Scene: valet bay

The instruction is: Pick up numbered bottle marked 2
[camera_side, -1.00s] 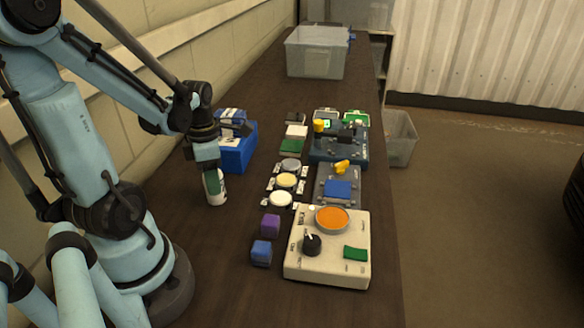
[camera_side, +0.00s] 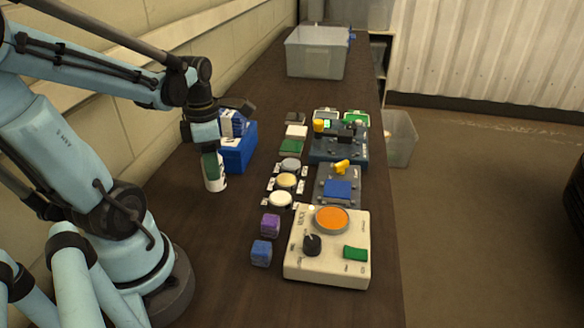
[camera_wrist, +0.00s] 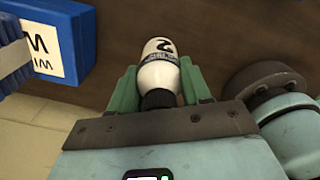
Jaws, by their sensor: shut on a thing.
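The bottle marked 2 (camera_wrist: 159,74) is white with a dark band and a dark cap, and its "2" shows in the wrist view. My gripper (camera_wrist: 160,88) has its green fingers on both sides of the bottle and is shut on it. In the side view my gripper (camera_side: 211,160) holds the bottle (camera_side: 215,184) from above, roughly upright, with its upper part hidden by the fingers. It appears a little above the dark table, left of the round discs and in front of the blue box.
A blue box (camera_side: 238,157) with blue-and-white items stands just behind the gripper; it also shows in the wrist view (camera_wrist: 90,50). Round discs (camera_side: 287,181), control panels (camera_side: 328,246) and small cubes (camera_side: 261,253) lie to the right.

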